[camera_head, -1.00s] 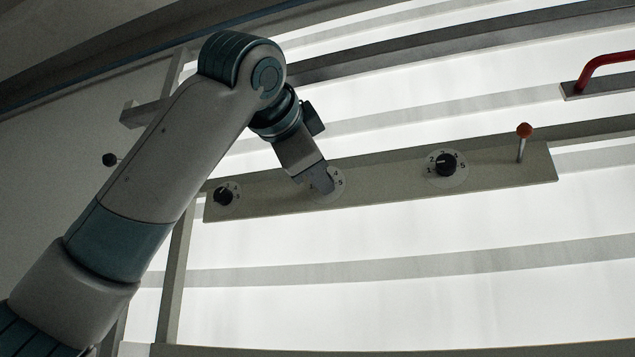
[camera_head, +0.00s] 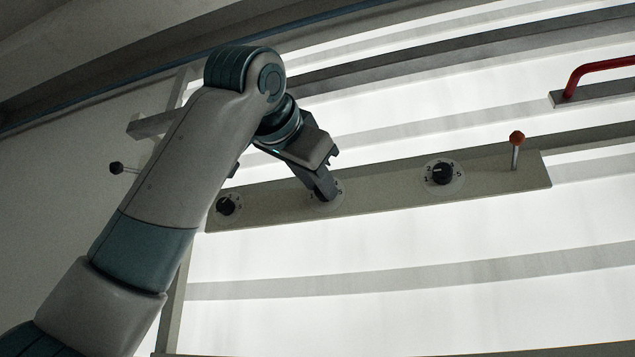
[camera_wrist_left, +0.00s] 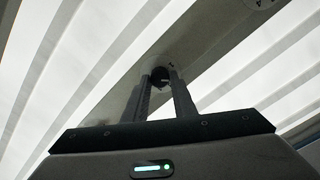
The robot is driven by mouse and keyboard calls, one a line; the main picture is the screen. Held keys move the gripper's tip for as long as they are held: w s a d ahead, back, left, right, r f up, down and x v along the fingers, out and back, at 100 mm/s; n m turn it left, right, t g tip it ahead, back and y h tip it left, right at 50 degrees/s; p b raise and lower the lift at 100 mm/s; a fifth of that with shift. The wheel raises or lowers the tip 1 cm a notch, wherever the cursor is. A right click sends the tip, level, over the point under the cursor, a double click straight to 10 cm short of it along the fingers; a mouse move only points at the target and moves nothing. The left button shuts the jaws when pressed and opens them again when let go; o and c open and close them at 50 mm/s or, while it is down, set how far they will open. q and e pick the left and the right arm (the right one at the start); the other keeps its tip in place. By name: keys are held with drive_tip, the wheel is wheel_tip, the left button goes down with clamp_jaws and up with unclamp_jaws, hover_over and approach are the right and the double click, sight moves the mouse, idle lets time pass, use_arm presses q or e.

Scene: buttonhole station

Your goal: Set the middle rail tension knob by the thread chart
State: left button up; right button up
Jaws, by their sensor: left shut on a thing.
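The rail (camera_head: 385,195) is a long beige bar with three black dial knobs on pale numbered discs. My left gripper (camera_head: 330,196) is at the middle knob, shut on it, and hides the knob and most of its numbers in the head view. In the left wrist view the black middle knob (camera_wrist_left: 160,75) shows between the two fingertips of the left gripper (camera_wrist_left: 162,78). Its pointer setting cannot be read. The left knob (camera_head: 226,206) and the right knob (camera_head: 442,173) stand clear of the gripper. No thread chart shows. My right gripper is not in view.
A red handle (camera_head: 590,72) is at the upper right. A black ball on a stem (camera_head: 117,168) juts out at the left. Bright striped panels lie behind the rail.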

use_arm(q)
drive_tip(key=shift+f, duration=0.15)
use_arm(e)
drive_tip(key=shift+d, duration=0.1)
use_arm(q)
drive_tip(key=o, duration=1)
drive_tip(key=shift+o, duration=0.2)
drive_tip(key=shift+s, duration=0.1)
drive_tip(key=b+v, duration=0.4)
drive_tip(key=v, duration=0.7)
drive_tip(key=shift+s+b, duration=0.3)
drive_tip(key=shift+s, duration=0.05)
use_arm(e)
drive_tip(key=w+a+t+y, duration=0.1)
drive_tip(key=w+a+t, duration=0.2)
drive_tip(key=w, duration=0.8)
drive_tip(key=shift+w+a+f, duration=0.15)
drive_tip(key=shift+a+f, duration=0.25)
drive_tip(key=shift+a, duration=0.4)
use_arm(q)
drive_tip(key=shift+a, duration=0.1)
